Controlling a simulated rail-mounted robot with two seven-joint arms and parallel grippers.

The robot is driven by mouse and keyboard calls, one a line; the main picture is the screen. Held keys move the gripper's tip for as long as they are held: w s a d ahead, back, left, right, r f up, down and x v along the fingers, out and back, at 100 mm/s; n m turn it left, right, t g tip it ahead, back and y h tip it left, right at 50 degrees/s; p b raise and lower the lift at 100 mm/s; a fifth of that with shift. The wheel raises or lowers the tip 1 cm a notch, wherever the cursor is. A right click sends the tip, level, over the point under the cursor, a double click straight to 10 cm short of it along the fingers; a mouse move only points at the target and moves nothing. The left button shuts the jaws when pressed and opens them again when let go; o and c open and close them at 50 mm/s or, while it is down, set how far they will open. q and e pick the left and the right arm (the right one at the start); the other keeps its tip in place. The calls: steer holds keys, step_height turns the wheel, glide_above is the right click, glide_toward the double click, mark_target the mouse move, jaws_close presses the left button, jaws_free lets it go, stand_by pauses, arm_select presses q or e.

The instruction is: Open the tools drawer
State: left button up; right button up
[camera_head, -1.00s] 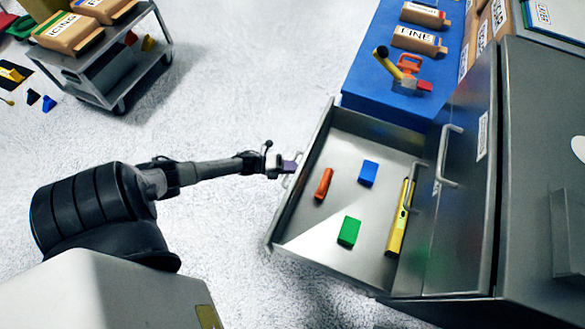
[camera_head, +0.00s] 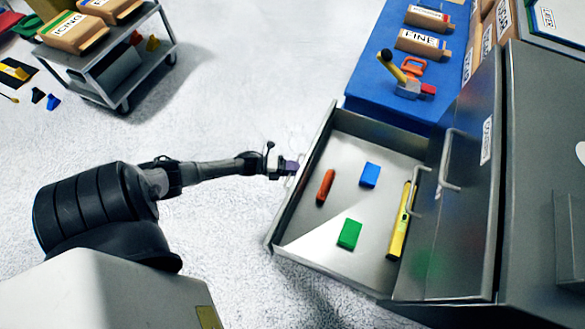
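The tools drawer (camera_head: 330,262) is a grey metal drawer standing pulled out of the metal cabinet (camera_head: 470,210). Inside it lie a red-orange cylinder (camera_head: 325,185), a blue block (camera_head: 369,175), a green block (camera_head: 349,234) and a yellow level (camera_head: 401,222). My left gripper (camera_head: 292,166) is at the drawer's front panel, by its handle. Its fingers are small and blurred here, so I cannot tell whether they are closed on the handle. My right gripper is not in view.
A blue surface (camera_head: 376,103) behind the drawer holds boxes, one marked FINE (camera_head: 420,43), and a yellow-handled tool (camera_head: 396,70). A grey cart (camera_head: 120,72) with boxes stands at the upper left. Small coloured items lie at the far left. The floor around my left arm is clear.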

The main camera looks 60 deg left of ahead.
arm_select(q)
steer(key=p+v, duration=0.4)
steer(key=v, duration=0.9)
steer(key=shift+s+a, duration=0.2)
steer(key=shift+s, duration=0.15)
